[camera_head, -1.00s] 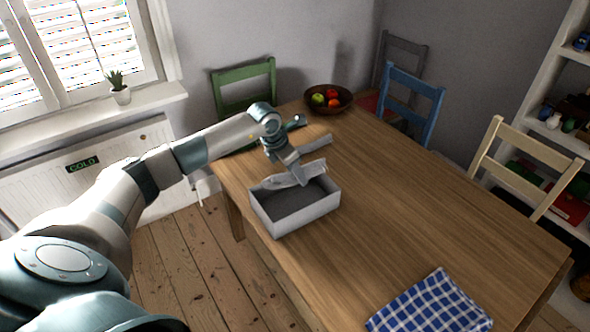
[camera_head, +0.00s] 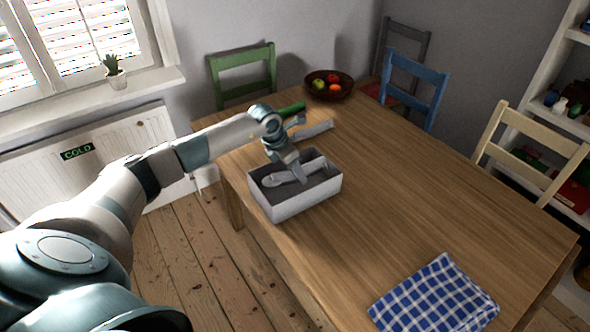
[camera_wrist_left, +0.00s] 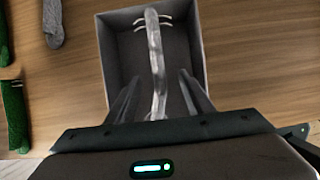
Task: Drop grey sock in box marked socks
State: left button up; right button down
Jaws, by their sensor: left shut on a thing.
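My left gripper (camera_head: 299,178) is shut on a light grey sock (camera_head: 315,165) at the opening of an open pale grey box (camera_head: 305,206) on the table. In the left wrist view the sock (camera_wrist_left: 154,45) hangs lengthwise between the fingers, with pale stripes near its far end. It lies over the floor of the box (camera_wrist_left: 197,45); whether it touches the floor I cannot tell. No marking on the box is readable. Another grey sock (camera_head: 312,131) lies on the table behind the box. My right gripper is not in view.
A green item (camera_head: 291,109) lies behind my left wrist. A fruit bowl (camera_head: 330,86) stands at the table's far end, and a blue checked cloth (camera_head: 433,298) lies at the front. The middle of the wooden table (camera_head: 400,200) is clear. Chairs surround it.

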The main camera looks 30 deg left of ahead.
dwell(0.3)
pick_arm(q)
jog(key=o, duration=1.1)
jog(key=shift+r, duration=0.1)
jog(key=shift+s+a+r, duration=0.15)
jog(key=shift+r, duration=0.3)
jog(key=b+v, duration=0.2)
jog(key=v, duration=0.3)
jog(key=shift+s, duration=0.1)
jog(key=b+v, duration=0.2)
jog(key=v, duration=0.9)
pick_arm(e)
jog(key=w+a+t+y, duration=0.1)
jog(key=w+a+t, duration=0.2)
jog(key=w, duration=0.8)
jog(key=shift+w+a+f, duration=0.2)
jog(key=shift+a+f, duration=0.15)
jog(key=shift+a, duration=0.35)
